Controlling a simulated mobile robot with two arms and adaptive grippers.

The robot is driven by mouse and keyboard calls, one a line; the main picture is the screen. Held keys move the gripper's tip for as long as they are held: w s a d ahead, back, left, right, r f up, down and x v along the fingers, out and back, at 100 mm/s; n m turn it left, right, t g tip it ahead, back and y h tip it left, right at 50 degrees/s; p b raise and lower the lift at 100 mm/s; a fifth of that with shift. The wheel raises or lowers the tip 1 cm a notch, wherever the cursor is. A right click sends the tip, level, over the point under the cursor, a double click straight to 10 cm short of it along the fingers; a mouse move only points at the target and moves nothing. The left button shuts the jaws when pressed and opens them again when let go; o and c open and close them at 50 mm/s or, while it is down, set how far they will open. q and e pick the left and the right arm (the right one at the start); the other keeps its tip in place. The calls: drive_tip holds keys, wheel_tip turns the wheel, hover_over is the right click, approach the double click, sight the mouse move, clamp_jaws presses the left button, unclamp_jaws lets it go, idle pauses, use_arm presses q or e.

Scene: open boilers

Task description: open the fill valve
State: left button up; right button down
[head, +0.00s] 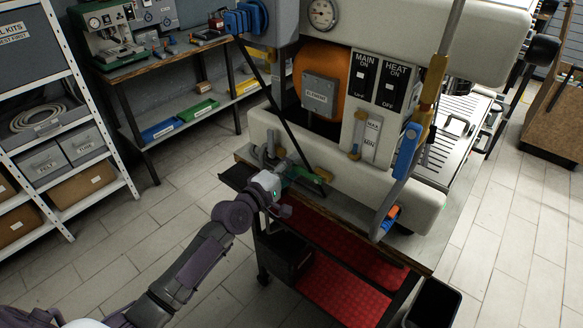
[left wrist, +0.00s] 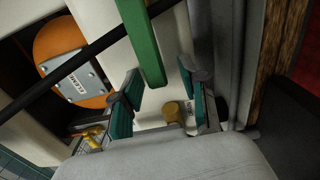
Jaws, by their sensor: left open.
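A green lever (head: 300,173), which looks like the fill valve's handle, sits low on the front left of the machine. In the left wrist view the green lever (left wrist: 143,42) comes down from the top edge toward the gap between my fingers. My left gripper (head: 284,198) is at the lever in the head view. In the left wrist view my left gripper (left wrist: 163,92) is open, with its teal pads apart. I cannot tell whether a pad touches the lever. A brass fitting (left wrist: 174,111) with a small, unreadable tag shows beyond the fingers. My right gripper is out of view.
The machine has an orange boiler (head: 330,72), a sight glass (head: 365,135) and switches (head: 377,82). A blue-handled valve (head: 407,150) hangs at right. A thin black bar (head: 272,98) slants down close to the lever. Red shelves (head: 342,289) lie below; the floor at left is clear.

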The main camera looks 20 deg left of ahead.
use_arm(q)
drive_tip(key=v, duration=1.2)
drive_tip(key=s+a+f+m+g+y, duration=0.1)
drive_tip(key=a+f+m+g+y, duration=0.1)
drive_tip(key=f, duration=0.9)
drive_tip(key=s+a+f+m+g+y, duration=0.1)
drive_tip(key=s+a+f+g+y, duration=0.1)
drive_tip(key=f, duration=0.8)
drive_tip(key=s+f+m+g+y, duration=0.1)
drive_tip(key=s+f+m+g, duration=0.1)
drive_tip(key=s+f, duration=0.45)
drive_tip(key=s+f+m+g, duration=0.2)
drive_tip(key=s+f, duration=0.1)
drive_tip(key=f, duration=0.7)
drive_tip(key=s+d+f+m+g, duration=0.1)
drive_tip(key=s+f+m+g, duration=0.1)
drive_tip(key=s+f, duration=0.4)
drive_tip(key=s+d+f+m+g, duration=0.2)
drive_tip(key=s+f, duration=0.4)
drive_tip(key=s, duration=0.9)
drive_tip(key=s+d+f+m+g+y, duration=0.1)
drive_tip(key=s+d+f+m+g, duration=0.1)
drive_tip(key=s+f+m+g, duration=0.2)
drive_tip(key=s+f+m, duration=0.1)
drive_tip(key=s+f, duration=0.2)
drive_tip(key=s, duration=0.3)
drive_tip(key=shift+s+m+b, duration=0.35)
drive_tip(key=shift+m, duration=0.05)
